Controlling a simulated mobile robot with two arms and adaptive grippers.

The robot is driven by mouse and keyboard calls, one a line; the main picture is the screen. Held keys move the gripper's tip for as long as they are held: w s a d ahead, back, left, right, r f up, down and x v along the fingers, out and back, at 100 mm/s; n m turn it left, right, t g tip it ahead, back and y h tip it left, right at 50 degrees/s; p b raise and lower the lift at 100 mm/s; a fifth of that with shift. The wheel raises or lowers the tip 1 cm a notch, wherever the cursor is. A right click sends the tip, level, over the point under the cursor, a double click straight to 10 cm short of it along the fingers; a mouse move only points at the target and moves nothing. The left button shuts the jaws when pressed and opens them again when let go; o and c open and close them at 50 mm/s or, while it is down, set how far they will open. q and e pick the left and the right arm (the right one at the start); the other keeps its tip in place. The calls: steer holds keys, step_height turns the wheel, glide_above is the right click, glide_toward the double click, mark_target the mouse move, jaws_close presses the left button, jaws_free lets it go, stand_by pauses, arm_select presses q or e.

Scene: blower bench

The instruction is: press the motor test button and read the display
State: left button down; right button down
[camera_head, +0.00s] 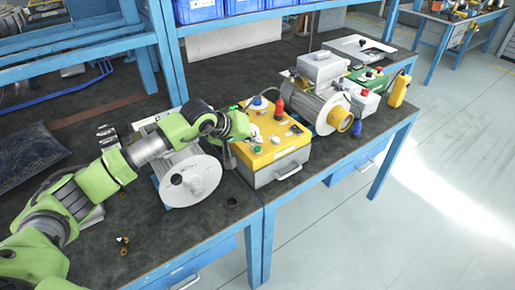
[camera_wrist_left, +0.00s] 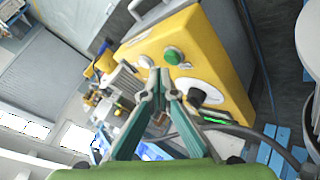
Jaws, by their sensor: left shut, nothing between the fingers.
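The yellow-topped test box (camera_head: 290,146) sits on the bench at centre, with buttons and knobs on its panel. It also shows large and tilted in the left wrist view (camera_wrist_left: 215,55). A green button (camera_wrist_left: 173,56) and a paler round button (camera_wrist_left: 146,62) are on the panel there. A small green-lit strip (camera_wrist_left: 200,117), possibly the display, shows beside a black knob (camera_wrist_left: 196,97); no reading is legible. My left gripper (camera_wrist_left: 160,76) is shut and empty, its tips close to the green button in the picture. Whether they touch it I cannot tell. My right gripper is out of view.
A grey motor (camera_head: 190,178) with a round face stands left of the box. A larger blower motor (camera_head: 318,103) stands right of it, with a yellow pendant (camera_head: 399,90) beyond. Small parts (camera_head: 123,245) lie on the front left of the bench (camera_head: 150,235). Blue bins line the back shelf.

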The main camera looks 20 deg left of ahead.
mark_target(256, 149)
arm_select(q)
steer(key=shift+f, duration=0.1)
stand_by(0.8)
steer(key=shift+f+b, duration=0.3)
steer(key=shift+b, duration=0.4)
steer(key=shift+f+b, duration=0.45)
steer(key=shift+b, duration=0.15)
stand_by(0.4)
steer(key=shift+r, duration=0.85)
steer(key=shift+r, duration=0.1)
steer(key=shift+r+p, duration=1.15)
steer(key=shift+r, duration=1.3)
